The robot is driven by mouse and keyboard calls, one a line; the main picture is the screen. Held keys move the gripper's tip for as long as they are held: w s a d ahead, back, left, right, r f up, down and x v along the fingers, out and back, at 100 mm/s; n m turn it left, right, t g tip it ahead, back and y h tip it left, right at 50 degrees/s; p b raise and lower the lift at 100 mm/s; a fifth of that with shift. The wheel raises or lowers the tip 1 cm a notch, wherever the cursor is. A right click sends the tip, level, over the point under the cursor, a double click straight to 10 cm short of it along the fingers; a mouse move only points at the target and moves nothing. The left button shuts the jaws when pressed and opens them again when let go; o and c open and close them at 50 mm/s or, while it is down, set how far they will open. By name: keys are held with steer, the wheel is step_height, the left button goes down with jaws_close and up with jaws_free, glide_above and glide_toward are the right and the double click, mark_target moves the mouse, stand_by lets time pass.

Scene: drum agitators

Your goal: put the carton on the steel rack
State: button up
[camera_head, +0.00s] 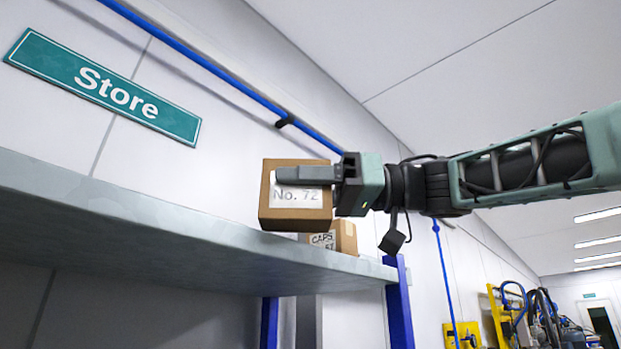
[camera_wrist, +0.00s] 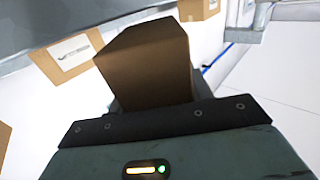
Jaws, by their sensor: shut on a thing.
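The carton (camera_head: 293,214) is a brown cardboard box with a white label reading "No. 72". My gripper (camera_head: 305,176) is shut on it, with one dark finger across the near face over the label. The carton also shows in the wrist view (camera_wrist: 147,68), between the jaws. The steel rack (camera_head: 180,235) has a grey shelf seen from below, on blue posts. The carton appears at or just above the shelf's front edge; I cannot tell whether it touches the shelf.
Another carton marked "CAPS" (camera_head: 344,237) stands on the shelf behind the held one. In the wrist view, a labelled carton (camera_wrist: 66,56) is at the left and part of another (camera_wrist: 197,9) at the top. A green "Store" sign (camera_head: 104,88) is on the wall. The shelf's left front edge looks clear.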

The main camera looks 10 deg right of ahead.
steer(key=shift+w+a+p, duration=0.25)
steer(key=shift+w+a, duration=0.6)
steer(key=shift+w, duration=0.4)
steer(key=shift+w+a+p, duration=0.25)
steer(key=shift+w+a, duration=0.55)
steer(key=shift+w, duration=0.45)
steer(key=shift+w+a+p, duration=0.25)
steer(key=shift+w+a, duration=0.6)
steer(key=shift+w, duration=0.4)
steer(key=shift+w+r, duration=0.1)
steer(key=shift+w, duration=0.05)
